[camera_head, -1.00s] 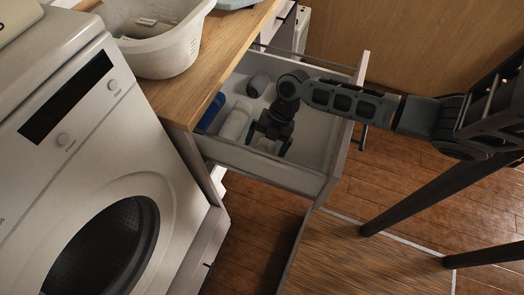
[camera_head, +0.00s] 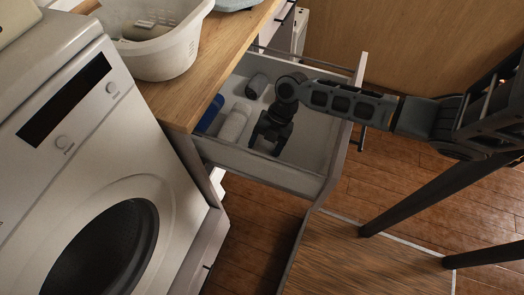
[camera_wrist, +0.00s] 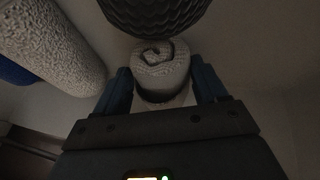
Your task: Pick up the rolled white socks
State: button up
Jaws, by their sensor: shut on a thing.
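The rolled white socks (camera_wrist: 160,68) show in the wrist view as a pale roll with a spiral end, between the two fingers of my gripper (camera_wrist: 162,88). The fingers are shut on the roll, one at each side. In the head view my gripper (camera_head: 267,138) reaches down inside the open drawer (camera_head: 310,150). The socks are hidden behind my gripper and wrist there. I cannot tell whether they touch the drawer floor.
A white textured roll (camera_head: 234,123) lies left of my gripper, with a blue item (camera_head: 209,113) beside it. A dark ribbed roll (camera_head: 257,86) lies behind; it is close beyond the socks in the wrist view (camera_wrist: 155,12). Drawer walls surround my gripper. A white basin (camera_head: 165,45) stands on the counter.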

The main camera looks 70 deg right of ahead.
aim_at(261, 147)
jog(key=shift+r, duration=0.6)
notch_tip(261, 147, up, 2)
jog(key=shift+r, duration=0.2)
jog(key=s+d+r+b, duration=0.2)
jog(key=s+d+r, duration=0.2)
jog(key=d+r, duration=0.3)
jog(key=d, duration=0.4)
jog(key=shift+r, duration=0.2)
